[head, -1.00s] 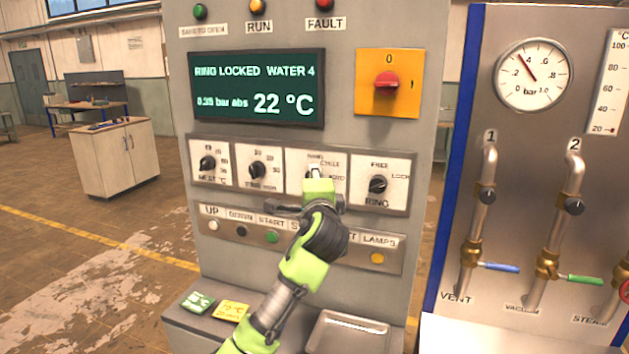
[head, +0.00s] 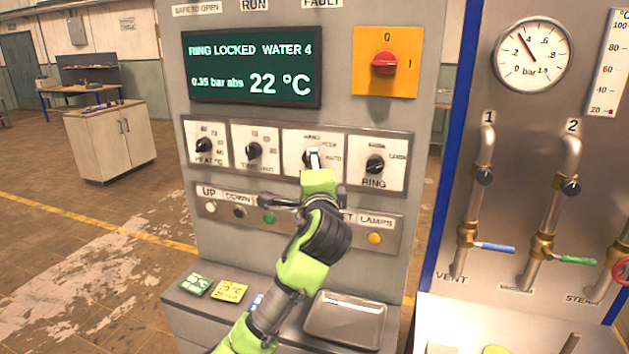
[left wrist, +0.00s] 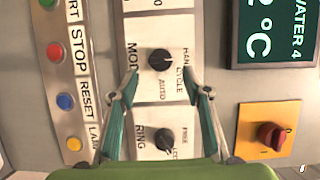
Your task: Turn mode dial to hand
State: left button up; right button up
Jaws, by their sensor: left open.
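The mode dial (left wrist: 160,60) is a round black knob on a white plate with HAND, CYCLE and AUTO around it. In the left wrist view its bar lies roughly sideways, seemingly toward CYCLE; the exact mark is hard to read. My left gripper (left wrist: 160,85) is open, its two fingers on either side of the dial plate with a gap to the knob. In the head view my left gripper (head: 313,160) is in front of the dial and hides most of it. My right gripper is not in view.
The black RING dial (head: 375,165) is right of the mode dial, the time dial (head: 254,151) left. A button row (head: 375,238) runs below. The orange switch (head: 385,62) is above right. A metal tray (head: 345,318) lies on the ledge below.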

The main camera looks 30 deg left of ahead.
pick_arm(q)
jog(key=v, duration=0.6)
jog(key=shift+s+d, duration=0.2)
jog(key=shift+s, duration=0.05)
